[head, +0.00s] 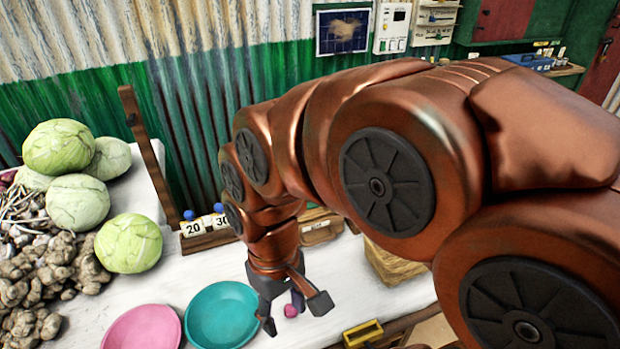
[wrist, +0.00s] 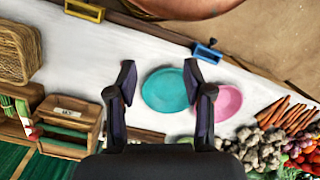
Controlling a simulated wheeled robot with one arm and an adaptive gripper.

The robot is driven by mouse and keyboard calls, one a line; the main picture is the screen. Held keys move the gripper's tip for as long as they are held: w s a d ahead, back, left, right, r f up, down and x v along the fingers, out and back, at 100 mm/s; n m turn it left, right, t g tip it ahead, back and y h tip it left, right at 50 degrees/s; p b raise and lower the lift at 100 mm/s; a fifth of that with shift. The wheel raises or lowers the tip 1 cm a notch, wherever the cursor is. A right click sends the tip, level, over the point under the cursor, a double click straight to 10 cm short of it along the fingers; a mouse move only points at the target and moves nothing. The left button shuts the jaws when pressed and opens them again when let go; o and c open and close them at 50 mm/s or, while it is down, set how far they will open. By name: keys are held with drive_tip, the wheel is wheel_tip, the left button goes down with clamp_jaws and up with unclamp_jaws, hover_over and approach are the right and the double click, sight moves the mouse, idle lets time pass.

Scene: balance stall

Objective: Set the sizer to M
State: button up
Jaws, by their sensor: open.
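My gripper (head: 294,314) is open above the white table, its fingers spread apart. In the wrist view my gripper (wrist: 160,78) shows both dark fingertips, with nothing held between them. A small wooden box with a pale label (wrist: 66,113) stands to the left of the fingers in the wrist view. It is partly hidden behind my arm in the head view (head: 320,228). I cannot tell whether this box is the sizer, and no M mark is readable.
Teal (head: 222,315) and pink (head: 142,328) dishes lie left of my gripper. Cabbages (head: 128,243) and ginger-like roots crowd the table's left side. Number tags (head: 208,224) stand behind. Yellow (wrist: 85,10) and blue (wrist: 207,50) fittings sit on the table edge. A woven block (wrist: 22,52) stands nearby.

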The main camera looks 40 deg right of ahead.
drive_tip(key=w+d+r+n+t+y, duration=0.1)
drive_tip(key=w+d+n+t, duration=0.1)
drive_tip(key=w+d, duration=0.65)
drive_tip(key=w+d+n+t+y, duration=0.15)
drive_tip(key=w+d, duration=0.35)
drive_tip(key=w, duration=0.7)
drive_tip(key=w+d+f+t+h, duration=0.1)
drive_tip(key=w+d+f, duration=0.15)
drive_tip(key=d, duration=1.05)
drive_tip(key=w+d+f+t, duration=0.1)
drive_tip(key=d+f, duration=0.2)
drive_tip(key=d, duration=1)
drive_tip(key=shift+n, duration=0.45)
drive_tip(key=p+x, duration=0.1)
drive_tip(key=x, duration=0.2)
drive_tip(key=p+x, duration=0.1)
drive_tip(key=x, duration=0.3)
drive_tip(key=shift+a+f, duration=0.2)
drive_tip(key=shift+a, duration=0.1)
clamp_jaws()
